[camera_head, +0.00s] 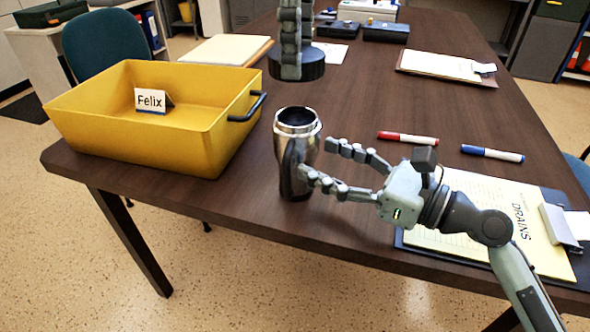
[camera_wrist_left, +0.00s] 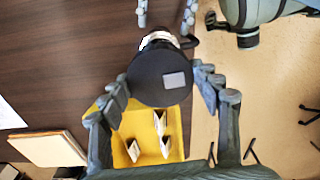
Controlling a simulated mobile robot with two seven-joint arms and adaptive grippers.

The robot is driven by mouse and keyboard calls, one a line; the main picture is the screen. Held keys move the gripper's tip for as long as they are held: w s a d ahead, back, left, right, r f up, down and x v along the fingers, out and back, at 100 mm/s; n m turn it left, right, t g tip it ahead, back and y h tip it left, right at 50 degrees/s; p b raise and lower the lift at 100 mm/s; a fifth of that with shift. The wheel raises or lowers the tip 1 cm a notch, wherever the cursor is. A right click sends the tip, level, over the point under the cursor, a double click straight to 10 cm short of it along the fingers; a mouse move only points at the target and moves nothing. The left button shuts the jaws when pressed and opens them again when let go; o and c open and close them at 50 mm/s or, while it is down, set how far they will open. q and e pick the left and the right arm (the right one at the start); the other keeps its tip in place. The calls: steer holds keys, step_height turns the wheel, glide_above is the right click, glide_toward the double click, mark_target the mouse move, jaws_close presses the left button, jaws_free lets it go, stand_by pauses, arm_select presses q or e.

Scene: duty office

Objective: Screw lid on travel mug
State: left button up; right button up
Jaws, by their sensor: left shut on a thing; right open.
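The travel mug (camera_head: 312,128) stands upright near the table's front edge, silver with a dark handle and an open top. It partly shows behind the lid in the left wrist view (camera_wrist_left: 160,37). My left gripper (camera_head: 296,62) is shut on the round black lid (camera_head: 311,70) and holds it above the mug, apart from it. In the left wrist view, the fingers of that gripper (camera_wrist_left: 160,84) flank the lid (camera_wrist_left: 150,70). My right gripper (camera_head: 316,158) is open at the mug's right side, one finger near the handle; I cannot tell if it touches.
A yellow bin (camera_head: 200,140) with a "Felix" card (camera_head: 150,101) stands left of the mug. A red marker (camera_head: 408,138), a blue marker (camera_head: 492,153) and a clipboard (camera_head: 480,188) lie to the right.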

mark_target(313, 156)
steer(key=shift+x, duration=2.75)
steer(key=shift+d, duration=0.1)
steer(key=c, duration=1.4)
arm_select(q)
steer(key=shift+f, duration=2.5)
arm_select(e)
steer(key=shift+o, duration=0.2)
arm_select(q)
steer(key=shift+f, duration=0.1)
steer(key=shift+f, duration=0.8)
steer(key=shift+f, duration=0.55)
arm_select(e)
jaws_close()
